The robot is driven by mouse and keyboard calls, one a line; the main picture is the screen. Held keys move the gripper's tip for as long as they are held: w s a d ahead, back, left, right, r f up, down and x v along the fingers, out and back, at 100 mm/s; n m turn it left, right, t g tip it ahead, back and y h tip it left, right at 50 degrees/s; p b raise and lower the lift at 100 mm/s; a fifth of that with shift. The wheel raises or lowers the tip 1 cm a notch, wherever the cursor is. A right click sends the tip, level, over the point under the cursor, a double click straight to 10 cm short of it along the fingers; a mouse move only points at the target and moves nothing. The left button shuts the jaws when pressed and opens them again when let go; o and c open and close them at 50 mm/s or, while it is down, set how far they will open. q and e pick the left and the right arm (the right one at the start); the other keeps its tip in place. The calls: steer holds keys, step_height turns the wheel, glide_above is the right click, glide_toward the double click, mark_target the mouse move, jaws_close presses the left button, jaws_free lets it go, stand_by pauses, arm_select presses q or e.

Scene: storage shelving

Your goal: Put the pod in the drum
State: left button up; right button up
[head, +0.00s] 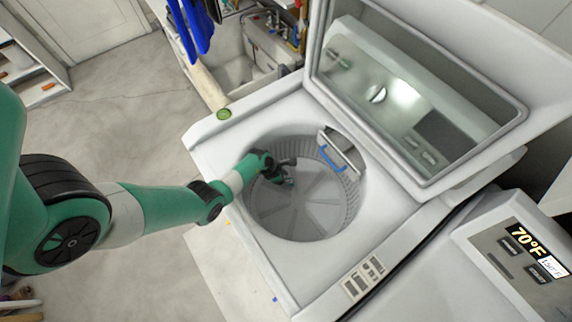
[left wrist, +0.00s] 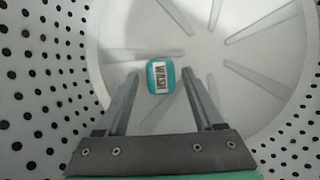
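The pod (left wrist: 161,76), a small teal piece with a white "WASH" label, shows in the left wrist view beyond my fingertips, over the drum floor. Whether it rests on the floor cannot be told. My left gripper (head: 283,172) reaches down inside the drum (head: 305,208) of the open washer. In the left wrist view its two fingers are apart, with a gap on each side of the pod. The pod cannot be made out in the head view. My right gripper is not in view.
The washer's lid (head: 415,95) stands open behind the drum. A dispenser with a blue handle (head: 332,158) sits at the drum's back rim. A sink (head: 238,72) is behind.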

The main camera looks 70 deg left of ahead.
arm_select(q)
steer(key=shift+o, duration=0.6)
steer(key=shift+r, duration=0.1)
steer(key=shift+r+p, duration=0.35)
steer(key=shift+p, duration=0.05)
steer(key=p+v, duration=0.6)
steer(key=v, duration=0.6)
steer(key=shift+w+r, duration=0.1)
steer(key=shift+r, duration=0.15)
